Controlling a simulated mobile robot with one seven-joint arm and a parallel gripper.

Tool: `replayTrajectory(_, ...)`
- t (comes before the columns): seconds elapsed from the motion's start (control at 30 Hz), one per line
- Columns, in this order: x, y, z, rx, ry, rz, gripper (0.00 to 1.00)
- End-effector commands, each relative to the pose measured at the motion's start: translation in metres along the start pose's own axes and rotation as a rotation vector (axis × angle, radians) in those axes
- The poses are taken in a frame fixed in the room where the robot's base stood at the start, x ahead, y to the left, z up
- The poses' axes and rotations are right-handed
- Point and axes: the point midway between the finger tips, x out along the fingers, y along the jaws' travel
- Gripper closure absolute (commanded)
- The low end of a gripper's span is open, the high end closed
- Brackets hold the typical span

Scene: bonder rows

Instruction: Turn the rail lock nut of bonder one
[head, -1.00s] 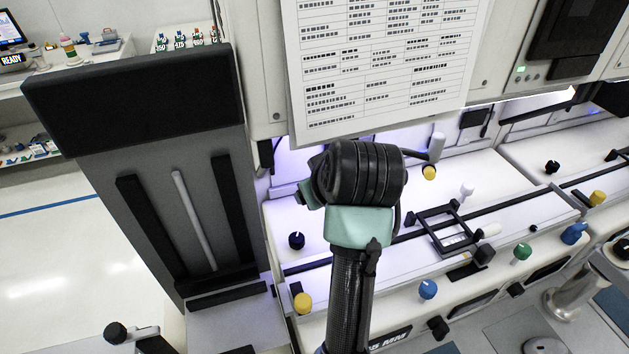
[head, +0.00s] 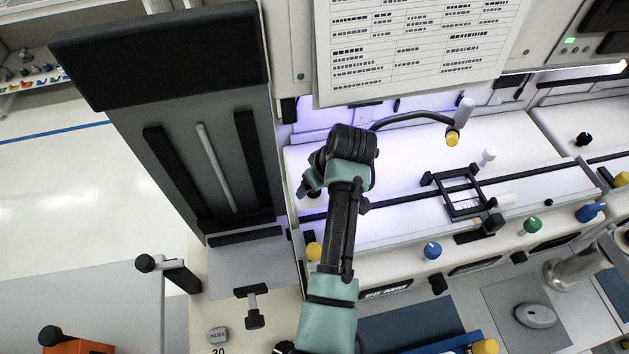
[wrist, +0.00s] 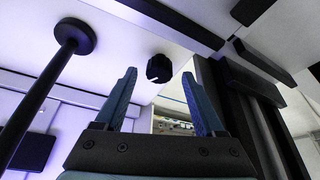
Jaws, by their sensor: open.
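A black ribbed knob (wrist: 158,67), which looks like the rail lock nut, sits on the white bonder surface in the wrist view. It appears between and beyond the tips of my gripper's two blue fingers (wrist: 159,80). The fingers are apart with nothing held, and a gap seems to remain before the knob. In the head view my gripper (head: 303,189) is over the left end of the bonder's white deck (head: 400,212). The knob cannot be seen there; my arm seems to cover it.
A yellow knob (head: 314,251) is close to my forearm. A curved arm with a grey cylinder (head: 464,112) stands right of my wrist. A black frame (head: 460,192) lies on the rail. A tall grey panel (head: 200,150) stands to the left. A paper chart (head: 420,45) hangs above.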

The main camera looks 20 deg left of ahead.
Motion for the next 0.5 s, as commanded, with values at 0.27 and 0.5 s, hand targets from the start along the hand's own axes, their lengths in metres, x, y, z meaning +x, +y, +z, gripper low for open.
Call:
replayTrajectory(0.27,0.0133,0.0002,0.0,0.0,0.0,0.001,0.29)
replayTrajectory(0.5,0.0133,0.0002,0.0,0.0,0.001,0.002,0.32)
